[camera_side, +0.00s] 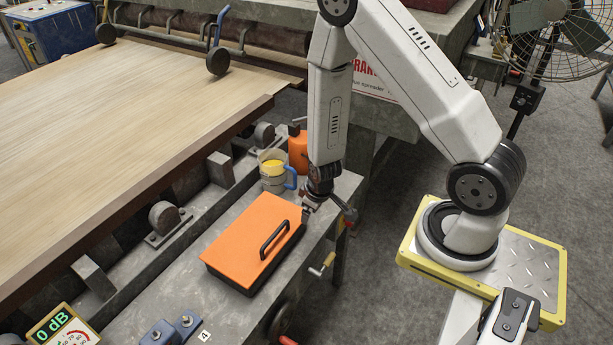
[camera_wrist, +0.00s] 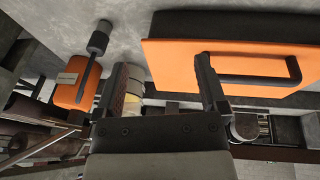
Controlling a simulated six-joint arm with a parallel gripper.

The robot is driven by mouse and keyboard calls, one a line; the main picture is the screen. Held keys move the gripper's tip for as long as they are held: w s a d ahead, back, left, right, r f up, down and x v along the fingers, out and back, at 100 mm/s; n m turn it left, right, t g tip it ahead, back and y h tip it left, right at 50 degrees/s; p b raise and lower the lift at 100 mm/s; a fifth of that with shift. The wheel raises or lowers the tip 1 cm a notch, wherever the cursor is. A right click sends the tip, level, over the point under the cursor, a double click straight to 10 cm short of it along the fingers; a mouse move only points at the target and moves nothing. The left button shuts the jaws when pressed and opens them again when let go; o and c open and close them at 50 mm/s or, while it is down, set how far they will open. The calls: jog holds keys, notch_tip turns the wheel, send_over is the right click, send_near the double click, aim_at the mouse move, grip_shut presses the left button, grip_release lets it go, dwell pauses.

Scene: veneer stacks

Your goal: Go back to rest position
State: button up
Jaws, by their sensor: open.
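My gripper (camera_side: 308,211) is low over the grey bench, at the right edge of an orange case with a black handle (camera_side: 255,240). In the wrist view my gripper (camera_wrist: 160,80) has its two fingers spread apart with nothing held between them. The orange case (camera_wrist: 180,62) fills the upper right of that view, and its black handle lies beyond the right finger. I cannot tell whether a finger touches the case. My arm reaches down from above, its lower link nearly upright.
A mug with a blue handle and yellow contents (camera_side: 273,171) stands just behind my gripper, with an orange container (camera_side: 298,150) beside it. A large veneer sheet (camera_side: 110,130) lies left. The space above the bench looks open.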

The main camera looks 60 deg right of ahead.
jog(key=s+a+r, duration=0.2)
jog(key=a+r, duration=0.2)
jog(key=r, duration=0.6)
jog(key=s+a+r+y, duration=0.1)
jog(key=s+a+r, duration=0.1)
jog(key=r, duration=0.7)
jog(key=shift+s+a+r+y, duration=0.25)
jog(key=shift+a+r+y, duration=0.1)
jog(key=shift+a, duration=0.5)
